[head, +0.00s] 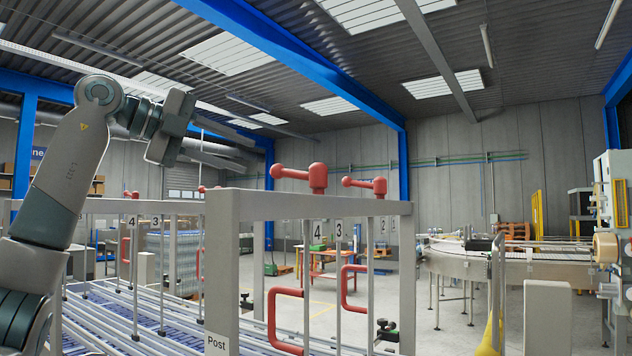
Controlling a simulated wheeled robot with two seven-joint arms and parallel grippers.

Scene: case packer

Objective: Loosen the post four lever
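A red lever (302,175) with a round knob at its left end sits on top of the near frame, above the plate marked 4 (318,232). The lever lies roughly level. My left gripper (232,150) is raised to the left of this lever and points right, with its two grey fingers apart and nothing between them. It appears apart from the lever. A farther plate marked 4 (131,221) hangs at the left, with a small red lever (131,195) above it. My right gripper is not in view.
A second red lever (366,184) stands close behind, above plate 3 (339,232). The grey frame (270,205) with upright posts and red handles (283,320) stands in front. Roller lanes (130,320) run at lower left. A conveyor (520,256) is at right.

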